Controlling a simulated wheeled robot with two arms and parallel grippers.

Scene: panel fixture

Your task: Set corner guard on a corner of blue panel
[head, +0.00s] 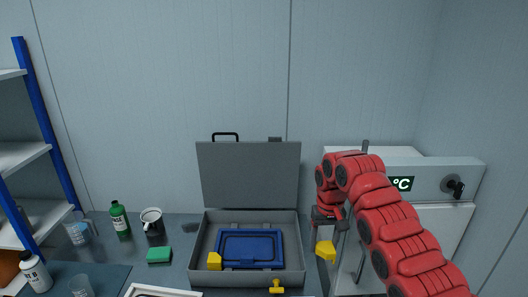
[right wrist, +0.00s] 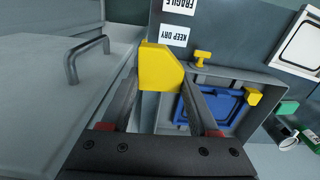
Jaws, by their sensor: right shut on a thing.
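The blue panel (head: 250,247) lies in the open grey case (head: 293,275); it also shows in the right wrist view (right wrist: 222,106). One yellow corner guard (head: 214,261) sits at the panel's front left corner; the right wrist view shows it too (right wrist: 253,96). My right gripper (head: 326,237) is shut on another yellow corner guard (head: 325,250), held in the air to the right of the case, apart from the panel. In the right wrist view this guard (right wrist: 161,68) sits between the fingertips. My left gripper is not in view.
A yellow T-shaped piece (head: 277,287) stands just in front of the case. The case's raised lid (head: 248,175) rises behind it. A white cabinet with a °C display (head: 402,184) is at right. A green bottle (head: 120,219), mug (head: 152,222) and green block (head: 159,255) stand left.

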